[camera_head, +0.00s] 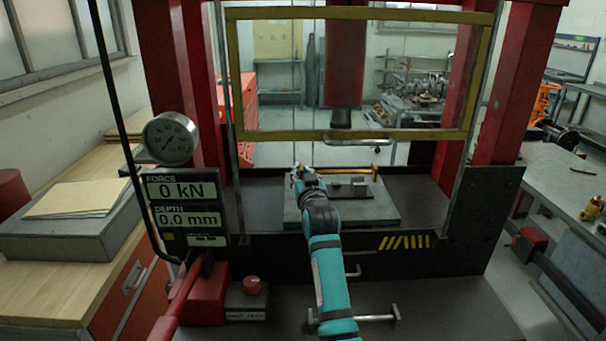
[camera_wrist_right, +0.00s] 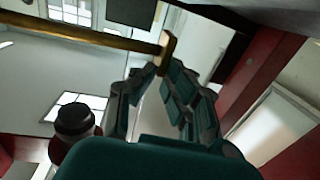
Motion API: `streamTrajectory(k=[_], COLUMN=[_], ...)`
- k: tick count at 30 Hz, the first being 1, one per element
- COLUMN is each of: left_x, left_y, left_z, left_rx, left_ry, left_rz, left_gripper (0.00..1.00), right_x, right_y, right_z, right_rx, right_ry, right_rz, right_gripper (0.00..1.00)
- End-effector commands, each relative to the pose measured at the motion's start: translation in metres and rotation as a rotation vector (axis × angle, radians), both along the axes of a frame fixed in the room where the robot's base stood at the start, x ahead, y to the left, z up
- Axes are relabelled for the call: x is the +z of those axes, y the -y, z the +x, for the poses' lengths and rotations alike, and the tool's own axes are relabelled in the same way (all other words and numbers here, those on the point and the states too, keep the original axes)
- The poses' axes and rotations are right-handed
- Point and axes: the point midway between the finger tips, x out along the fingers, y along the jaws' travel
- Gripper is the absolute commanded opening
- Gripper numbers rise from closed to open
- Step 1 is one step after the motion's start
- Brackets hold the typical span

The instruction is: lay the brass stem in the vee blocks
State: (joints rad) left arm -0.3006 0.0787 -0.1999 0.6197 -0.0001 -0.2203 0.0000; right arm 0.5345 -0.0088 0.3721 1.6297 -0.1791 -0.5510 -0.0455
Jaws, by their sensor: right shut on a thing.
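The brass stem (camera_head: 348,168) lies roughly level under the press ram, its far end pointing right in the head view. My right gripper (camera_head: 303,175) is shut on its left end and seems to hold it above the grey plate (camera_head: 300,216). In the right wrist view the stem (camera_wrist_right: 90,32) runs in from the left to a wider collar at the fingertips (camera_wrist_right: 164,72). A dark block shape (camera_head: 350,189) on the plate, just below the stem in the picture, may be the vee blocks; their grooves cannot be made out. My left gripper is not in view.
The red press ram (camera_head: 345,70) hangs above, behind the yellow-framed guard (camera_head: 400,134). Red press columns stand at both sides. The gauge (camera_head: 170,138) and display panel (camera_head: 185,205) stand left of my arm. The bed right of the plate is clear.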

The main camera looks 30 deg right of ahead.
Motion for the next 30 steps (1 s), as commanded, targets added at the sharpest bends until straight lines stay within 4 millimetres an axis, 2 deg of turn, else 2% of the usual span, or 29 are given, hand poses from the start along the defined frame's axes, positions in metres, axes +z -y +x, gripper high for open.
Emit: streamTrajectory(k=[30], left_x=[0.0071], left_y=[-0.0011], left_z=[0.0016], left_rx=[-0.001], left_ry=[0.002], left_rz=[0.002], left_gripper=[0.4], right_x=[0.0028], right_y=[-0.0006], right_z=[-0.0013], right_rx=[-0.013], right_ry=[0.007], right_rz=[-0.005], right_gripper=[0.0])
